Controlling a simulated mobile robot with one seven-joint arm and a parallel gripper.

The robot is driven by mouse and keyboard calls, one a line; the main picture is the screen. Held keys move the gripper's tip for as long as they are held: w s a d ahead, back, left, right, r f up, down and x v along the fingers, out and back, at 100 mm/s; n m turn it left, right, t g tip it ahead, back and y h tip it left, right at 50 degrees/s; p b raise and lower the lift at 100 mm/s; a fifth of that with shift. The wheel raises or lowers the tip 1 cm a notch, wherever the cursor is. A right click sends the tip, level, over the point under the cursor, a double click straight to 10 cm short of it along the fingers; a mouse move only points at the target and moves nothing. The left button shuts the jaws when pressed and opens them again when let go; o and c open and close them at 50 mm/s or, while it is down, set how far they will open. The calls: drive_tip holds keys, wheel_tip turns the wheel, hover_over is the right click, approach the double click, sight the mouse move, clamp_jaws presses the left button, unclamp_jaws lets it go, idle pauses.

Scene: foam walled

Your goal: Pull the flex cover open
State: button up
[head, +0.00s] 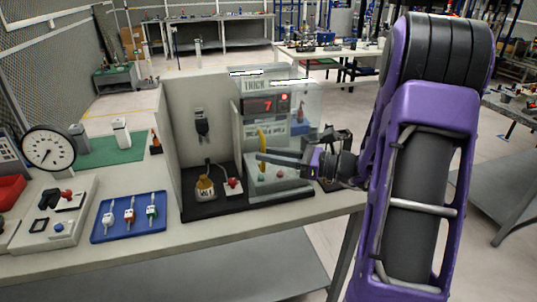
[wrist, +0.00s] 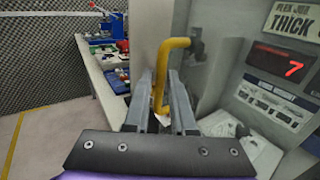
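The flex cover (head: 306,98) is a clear panel on the front of the grey flex machine. It also shows in the wrist view as a hazy sheet (wrist: 225,50). Its yellow bar handle (head: 262,140) stands upright at the cover's left side. My gripper (head: 260,159) reaches in from the right, with its fingertips at the handle's lower part. In the wrist view, the lower part of the yellow handle (wrist: 158,85) lies between the fingers of my gripper (wrist: 160,82). The fingers look apart, with a gap beside the bar. I see no firm grip.
The machine has a red display (head: 262,105) reading 7. A blue tray (head: 128,218) and a dial gauge (head: 48,148) stand further left on the bench.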

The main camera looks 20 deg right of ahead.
drive_tip(key=shift+o, duration=1.2)
drive_tip(key=v, duration=1.7)
drive_tip(key=shift+d, duration=0.15)
